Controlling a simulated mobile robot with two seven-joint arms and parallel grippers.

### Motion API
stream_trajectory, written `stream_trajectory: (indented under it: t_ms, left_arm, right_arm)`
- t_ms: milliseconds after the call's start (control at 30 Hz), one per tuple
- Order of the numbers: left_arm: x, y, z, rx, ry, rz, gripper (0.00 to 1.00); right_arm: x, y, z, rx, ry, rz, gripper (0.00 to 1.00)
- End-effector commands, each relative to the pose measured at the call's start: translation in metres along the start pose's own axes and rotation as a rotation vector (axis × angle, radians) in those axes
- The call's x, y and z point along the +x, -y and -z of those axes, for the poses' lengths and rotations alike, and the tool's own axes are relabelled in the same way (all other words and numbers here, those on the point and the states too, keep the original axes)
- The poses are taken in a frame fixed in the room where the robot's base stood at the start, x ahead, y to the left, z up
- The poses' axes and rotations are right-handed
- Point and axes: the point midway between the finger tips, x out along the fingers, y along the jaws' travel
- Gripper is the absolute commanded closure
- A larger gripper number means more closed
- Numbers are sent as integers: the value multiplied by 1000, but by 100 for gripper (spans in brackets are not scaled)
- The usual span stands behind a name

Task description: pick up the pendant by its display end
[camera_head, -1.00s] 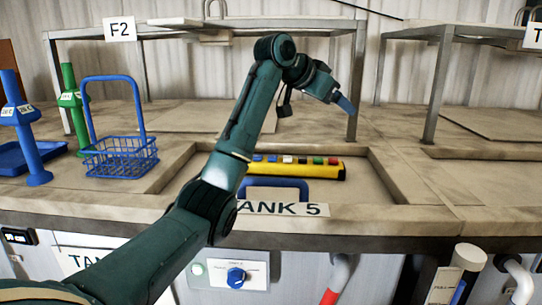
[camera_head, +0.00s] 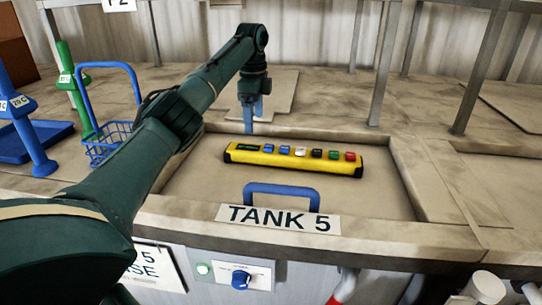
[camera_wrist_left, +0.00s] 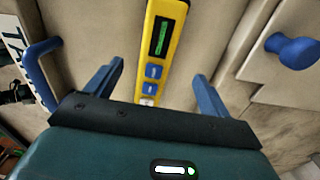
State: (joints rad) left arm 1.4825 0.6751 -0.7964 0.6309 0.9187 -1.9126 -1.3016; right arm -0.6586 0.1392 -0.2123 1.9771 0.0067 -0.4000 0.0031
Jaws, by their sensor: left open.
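The pendant (camera_head: 292,159) is a yellow bar lying on the lid of tank 5 (camera_head: 200,187). Its green display (camera_head: 248,147) is at the left end, with a row of blue, white, black, green and red buttons to the right. My left gripper (camera_head: 249,128) points down, open and empty, just behind the display end in the head view. In the left wrist view, the pendant (camera_wrist_left: 160,55) runs between the two blue fingers, with the display ahead of them. Its button end is hidden behind my gripper body there. My right gripper does not show.
A blue handle (camera_head: 282,190) stands in front of the pendant, above the TANK 5 label (camera_head: 279,219). A blue wire basket (camera_head: 105,145) and blue and green upright tools (camera_head: 30,140) stand at the left. Metal stand legs (camera_head: 384,70) rise behind. The lid right of the pendant is clear.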

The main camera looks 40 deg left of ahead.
Motion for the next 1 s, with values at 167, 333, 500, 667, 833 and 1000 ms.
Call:
stream_trajectory:
  t_ms: [167,333,500,667,833,1000]
  left_arm:
    - [30,0,0,-1,0,0,18]
    - [41,0,1,0,-1,2,18]
    - [61,-4,-2,-1,2,-1,18]
    - [84,-5,0,0,0,0,18]
    - [92,-4,0,0,-3,2,18]
    - [92,-4,0,0,-3,3,19]
  right_arm:
    - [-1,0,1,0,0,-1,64]
    - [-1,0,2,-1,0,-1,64]
    - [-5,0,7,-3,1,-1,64]
    - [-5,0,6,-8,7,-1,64]
    - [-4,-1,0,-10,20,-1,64]
    - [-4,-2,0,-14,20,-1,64]
